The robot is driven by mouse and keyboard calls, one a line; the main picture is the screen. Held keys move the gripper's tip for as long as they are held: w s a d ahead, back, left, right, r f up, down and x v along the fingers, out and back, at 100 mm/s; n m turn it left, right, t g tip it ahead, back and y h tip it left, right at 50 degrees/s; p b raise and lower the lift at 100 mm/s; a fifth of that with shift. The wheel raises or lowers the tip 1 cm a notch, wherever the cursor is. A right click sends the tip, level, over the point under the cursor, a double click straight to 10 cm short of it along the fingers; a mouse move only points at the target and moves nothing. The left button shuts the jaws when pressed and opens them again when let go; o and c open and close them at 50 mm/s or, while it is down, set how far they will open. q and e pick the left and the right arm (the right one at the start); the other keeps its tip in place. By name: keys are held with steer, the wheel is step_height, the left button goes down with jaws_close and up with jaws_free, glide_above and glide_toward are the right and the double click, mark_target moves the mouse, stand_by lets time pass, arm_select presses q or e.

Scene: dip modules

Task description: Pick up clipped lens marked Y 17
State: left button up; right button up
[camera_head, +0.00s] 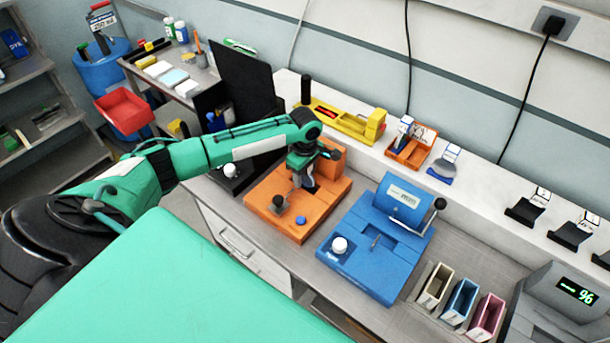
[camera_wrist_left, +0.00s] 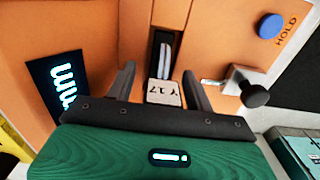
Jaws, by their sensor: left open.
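The clipped lens shows in the left wrist view as a pale tag (camera_wrist_left: 163,93) marked Y 17, with a thin grey-white lens edge (camera_wrist_left: 165,57) in a dark slot behind it. The slot is in the orange fixture (camera_wrist_left: 205,45), which also shows in the head view (camera_head: 262,201). My left gripper (camera_wrist_left: 158,84) is open, one finger on each side of the tag, with a gap on both sides. In the head view my left gripper (camera_head: 305,182) is low over the orange fixture and hides the lens. My right gripper is not in view.
The orange fixture has a blue button (camera_wrist_left: 269,26) marked HOLD and a black-knobbed lever (camera_wrist_left: 256,94). A blue fixture (camera_head: 380,262) stands close to its right. On the raised shelf behind are a yellow device (camera_head: 345,120) and an orange tray (camera_head: 411,151).

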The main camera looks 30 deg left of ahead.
arm_select(q)
steer(key=c, duration=1.1)
